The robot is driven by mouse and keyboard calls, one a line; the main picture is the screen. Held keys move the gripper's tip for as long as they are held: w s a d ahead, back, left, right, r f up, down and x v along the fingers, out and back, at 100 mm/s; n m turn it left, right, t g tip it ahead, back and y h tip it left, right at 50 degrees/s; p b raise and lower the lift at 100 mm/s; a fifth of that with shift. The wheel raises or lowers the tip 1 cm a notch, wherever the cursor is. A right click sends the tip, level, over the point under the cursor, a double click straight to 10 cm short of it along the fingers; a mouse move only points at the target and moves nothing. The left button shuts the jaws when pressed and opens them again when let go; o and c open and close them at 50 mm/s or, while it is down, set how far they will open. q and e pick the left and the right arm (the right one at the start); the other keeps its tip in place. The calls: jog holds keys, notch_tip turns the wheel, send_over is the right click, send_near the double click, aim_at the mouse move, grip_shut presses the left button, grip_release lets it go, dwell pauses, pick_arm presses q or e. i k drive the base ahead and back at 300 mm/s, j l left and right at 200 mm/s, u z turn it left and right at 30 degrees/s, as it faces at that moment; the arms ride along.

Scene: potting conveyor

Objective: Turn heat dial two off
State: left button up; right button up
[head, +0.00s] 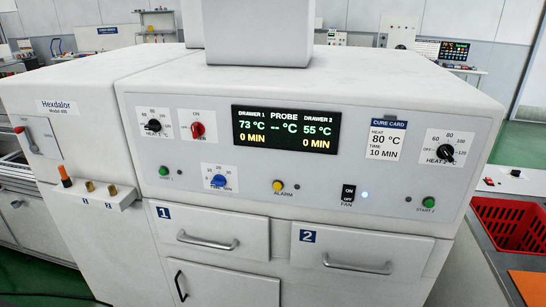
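Heat dial two (446,153) is a black knob on a white scale plate at the right end of the sloped control panel. Marks for temperatures and OFF surround it. Its pointer is too small to read with certainty. The display (286,130) reads 55 °C and 0 MIN for drawer 2, and 73 °C and 0 MIN for drawer 1. Neither of my grippers is in view, and nothing touches the dial.
The panel also has heat dial one (153,126), a red knob (197,130), a blue time knob (218,181), a yellow alarm button (278,186), a fan switch (348,194) and green start buttons. Two closed drawers sit below. A red crate (510,226) stands at right.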

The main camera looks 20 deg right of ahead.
aim_at(445, 151)
jog(key=l+z, duration=0.15)
jog(key=z, duration=1.55)
jog(key=k+l, duration=0.05)
jog(key=l, duration=0.05)
